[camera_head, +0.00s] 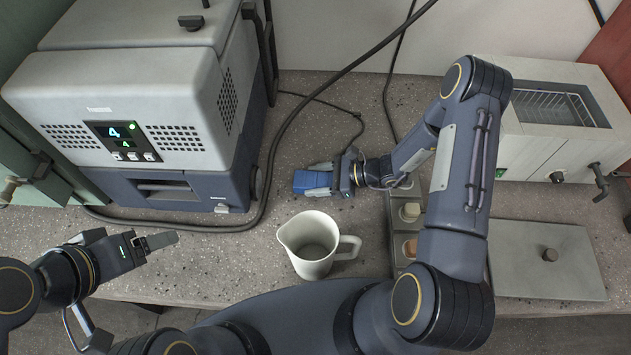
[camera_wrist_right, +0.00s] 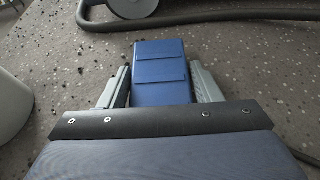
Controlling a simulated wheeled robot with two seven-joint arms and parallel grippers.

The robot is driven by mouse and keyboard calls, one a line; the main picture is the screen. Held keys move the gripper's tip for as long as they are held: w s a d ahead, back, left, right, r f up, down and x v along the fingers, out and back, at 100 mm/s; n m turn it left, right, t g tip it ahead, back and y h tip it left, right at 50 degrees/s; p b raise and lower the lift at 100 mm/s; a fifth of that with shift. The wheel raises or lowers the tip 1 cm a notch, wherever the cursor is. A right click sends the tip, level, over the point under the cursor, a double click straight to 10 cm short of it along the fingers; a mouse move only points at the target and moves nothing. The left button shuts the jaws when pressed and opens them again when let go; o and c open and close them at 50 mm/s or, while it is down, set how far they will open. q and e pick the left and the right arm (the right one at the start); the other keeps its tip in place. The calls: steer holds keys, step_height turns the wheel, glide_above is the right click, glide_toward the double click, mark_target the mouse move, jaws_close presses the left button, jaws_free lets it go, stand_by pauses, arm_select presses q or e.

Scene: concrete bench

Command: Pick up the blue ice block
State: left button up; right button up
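The blue ice block (camera_head: 312,181) is a small ridged blue block over the bench, left of my right gripper's wrist in the head view. My right gripper (camera_head: 318,180) has one finger on each side of it. In the right wrist view the block (camera_wrist_right: 160,72) sits between the two grey fingers (camera_wrist_right: 161,88), which appear to press against its sides. Whether it rests on the bench or is slightly raised is hard to tell. My left gripper (camera_head: 160,241) is at the lower left, away from the block, with no object seen in it; its finger gap is not clear.
A white pitcher (camera_head: 315,247) stands below the block. A grey machine (camera_head: 140,110) with a green display is at left, with a black hose (camera_head: 285,130) beside it.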

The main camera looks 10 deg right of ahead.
steer(key=c, duration=0.6)
steer(key=shift+r, duration=0.1)
